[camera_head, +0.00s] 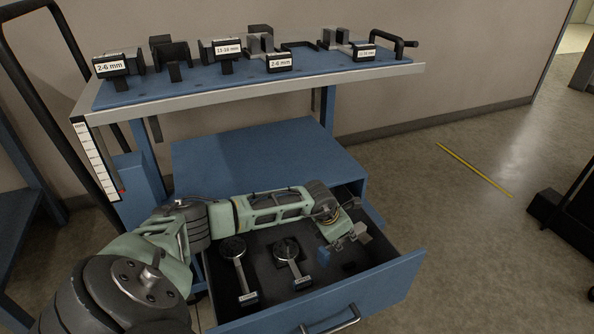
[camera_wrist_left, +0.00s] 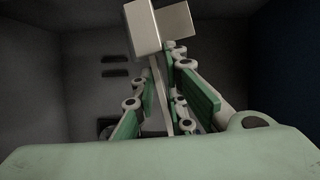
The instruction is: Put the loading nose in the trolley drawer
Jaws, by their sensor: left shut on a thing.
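The trolley drawer (camera_head: 375,290) is pulled open below the blue cabinet top. My left gripper (camera_head: 350,238) reaches into the right part of the drawer and is shut on a pale grey piece (camera_head: 362,232), which I take for the loading nose. In the left wrist view, the green-padded fingers (camera_wrist_left: 165,100) close around its thin stem, and its pale blocky end (camera_wrist_left: 142,28) shows past the fingertips. The piece is inside the drawer walls; I cannot tell whether it touches the floor. My right gripper is not in view.
Two dark round-headed tools (camera_head: 240,270) (camera_head: 292,262) lie in the drawer to the left of my gripper. Several labelled fixtures (camera_head: 280,62) stand on the blue trolley top (camera_head: 190,92). A yellow strip (camera_head: 472,168) lies on the open floor at right.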

